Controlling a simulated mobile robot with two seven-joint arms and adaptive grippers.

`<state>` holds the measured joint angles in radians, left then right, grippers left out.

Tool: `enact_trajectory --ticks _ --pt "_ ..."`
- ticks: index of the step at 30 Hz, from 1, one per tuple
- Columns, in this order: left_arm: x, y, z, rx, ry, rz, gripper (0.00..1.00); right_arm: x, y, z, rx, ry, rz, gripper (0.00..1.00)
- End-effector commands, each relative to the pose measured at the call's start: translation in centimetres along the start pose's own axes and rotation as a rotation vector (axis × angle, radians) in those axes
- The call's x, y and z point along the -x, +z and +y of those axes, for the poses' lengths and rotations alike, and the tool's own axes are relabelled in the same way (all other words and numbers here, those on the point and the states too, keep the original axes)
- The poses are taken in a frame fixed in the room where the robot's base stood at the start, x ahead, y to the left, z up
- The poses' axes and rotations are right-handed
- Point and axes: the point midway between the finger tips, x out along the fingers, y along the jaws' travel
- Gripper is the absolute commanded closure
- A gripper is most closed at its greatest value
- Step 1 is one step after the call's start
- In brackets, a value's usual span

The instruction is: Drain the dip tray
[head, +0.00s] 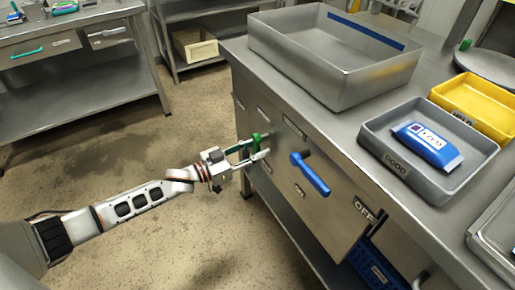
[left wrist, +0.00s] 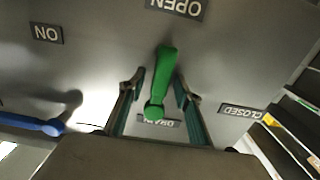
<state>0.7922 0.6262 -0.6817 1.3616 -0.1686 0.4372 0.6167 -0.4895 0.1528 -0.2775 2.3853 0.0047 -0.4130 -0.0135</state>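The dip tray (head: 300,62) is a large, deep grey metal tray on the steel counter. Below it, on the cabinet front, is a green drain lever (head: 256,139). In the left wrist view the green lever (left wrist: 164,80) stands between my fingers, its upper end towards the OPEN label (left wrist: 178,6). The CLOSED label (left wrist: 243,111) is to its right, and a partly covered DRAIN label (left wrist: 160,123) lies behind it. My left gripper (head: 257,148) is open around the lever, with gaps visible on both sides in the left wrist view (left wrist: 160,95). My right gripper is not in view.
A blue lever (head: 310,174) sticks out right of the green one, with ON and OFF labels. A grey GOOD tray (head: 370,150) holding a blue-white pouch (head: 428,146) and a yellow tray (head: 480,102) stand on the counter. Floor left of the cabinet is clear.

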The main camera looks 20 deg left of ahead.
Motion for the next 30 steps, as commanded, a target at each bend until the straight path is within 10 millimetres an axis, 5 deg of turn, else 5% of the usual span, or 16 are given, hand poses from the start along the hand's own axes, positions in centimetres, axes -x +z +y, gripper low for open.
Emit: enact_trajectory --ticks 8,12,30 --pt "-0.15 -0.08 0.0 0.0 0.0 0.001 0.69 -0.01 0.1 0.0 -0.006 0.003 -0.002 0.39" --pt "-0.14 -0.08 0.01 0.0 0.0 0.001 1.0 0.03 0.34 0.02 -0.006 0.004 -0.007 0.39" --pt "-0.14 -0.18 -0.67 -0.154 0.0 0.002 1.0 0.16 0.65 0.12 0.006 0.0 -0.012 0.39"
